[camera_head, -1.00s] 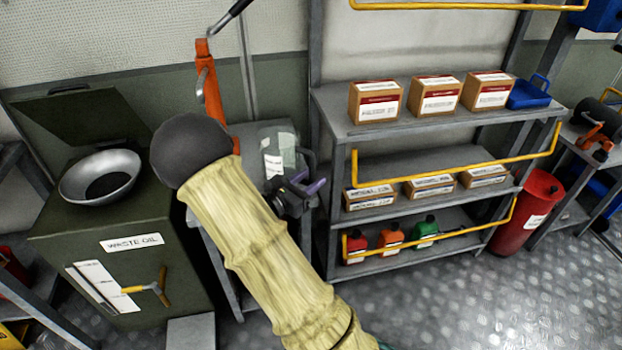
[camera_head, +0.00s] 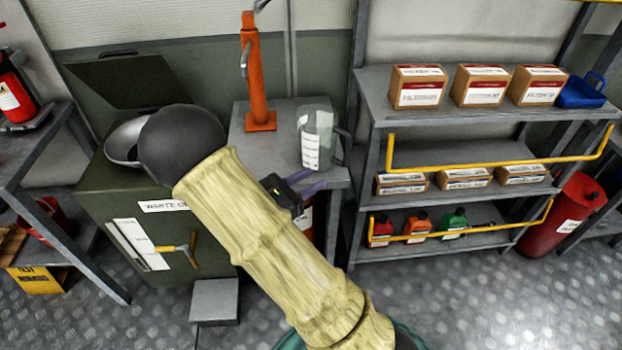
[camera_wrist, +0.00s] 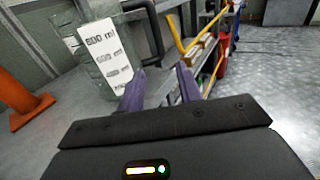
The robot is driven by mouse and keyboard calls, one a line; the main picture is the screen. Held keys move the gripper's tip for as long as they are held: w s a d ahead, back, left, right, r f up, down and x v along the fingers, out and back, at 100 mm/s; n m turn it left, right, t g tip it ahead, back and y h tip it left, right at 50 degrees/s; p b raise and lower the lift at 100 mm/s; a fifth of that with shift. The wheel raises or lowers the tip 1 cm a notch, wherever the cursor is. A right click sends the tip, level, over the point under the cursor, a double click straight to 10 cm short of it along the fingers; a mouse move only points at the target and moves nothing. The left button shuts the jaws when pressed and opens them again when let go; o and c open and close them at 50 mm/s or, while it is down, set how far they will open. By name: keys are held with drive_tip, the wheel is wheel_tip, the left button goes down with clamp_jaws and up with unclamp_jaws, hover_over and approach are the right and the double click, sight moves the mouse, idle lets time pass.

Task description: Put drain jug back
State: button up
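The drain jug (camera_head: 316,142) is clear, with a white measuring label and a dark handle. It stands upright on a small grey metal table (camera_head: 268,145), right of an orange stand. It also shows in the wrist view (camera_wrist: 105,55), at the upper left, with its handle behind the fingertips. My gripper (camera_head: 312,182) has purple fingers and is in front of and below the jug. In the wrist view my gripper (camera_wrist: 158,82) has its fingers apart with nothing held between them. My arm hides part of the table front.
The orange stand (camera_head: 257,75) rises close left of the jug. A green waste oil cabinet (camera_head: 110,205) with a metal bowl (camera_head: 122,145) stands left. A grey shelf (camera_head: 385,105) with boxes, bottles and yellow rails stands right. A grey step (camera_head: 214,300) is on the floor.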

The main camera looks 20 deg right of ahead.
drive_tip(key=s+d+f+m+g+y, duration=0.2)
drive_tip(key=s+f+m+g+y, duration=0.1)
drive_tip(key=s+m+g+y, duration=0.65)
drive_tip(key=s+a+r+m+t+y, duration=0.3)
drive_tip(key=a+m+t+y, duration=0.3)
drive_tip(key=m, duration=0.6)
drive_tip(key=shift+a+r+y, duration=0.2)
drive_tip(key=shift+a+y, duration=0.3)
drive_tip(key=shift+y, duration=0.25)
drive_tip(key=shift+s+t, duration=0.2)
drive_tip(key=shift+t, duration=0.05)
